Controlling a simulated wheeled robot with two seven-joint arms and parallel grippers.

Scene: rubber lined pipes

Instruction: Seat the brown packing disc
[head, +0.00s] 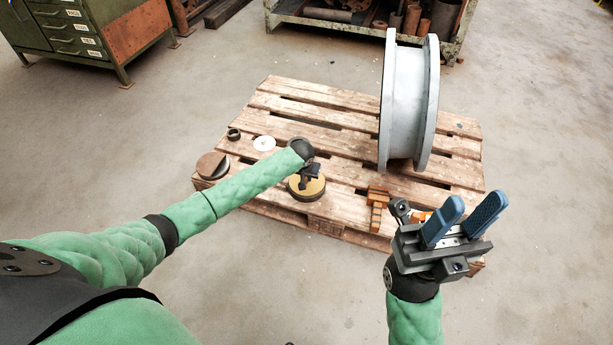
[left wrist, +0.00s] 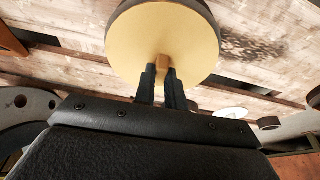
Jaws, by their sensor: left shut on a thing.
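A round disc with a yellow-tan face and a dark brown rim (head: 307,192) is at the pallet's front middle; I cannot tell whether it touches the boards. My left gripper (head: 309,172) is shut on the small tan knob at its centre. In the left wrist view, the disc (left wrist: 165,30) fills the top middle, with the fingers (left wrist: 163,82) closed around the knob. A brown disc with a dark part (head: 212,165) is at the pallet's left corner. A grey flanged pipe piece (head: 405,105) stands at the right. My right gripper (head: 462,222) is open and empty at the right front.
The wooden pallet (head: 330,110) carries a small black ring (head: 234,134), a white disc (head: 264,143) and an orange-brown block piece (head: 377,208). A green drawer cabinet (head: 75,35) and a crate of pipes (head: 350,20) stand behind. The pallet's back left boards are clear.

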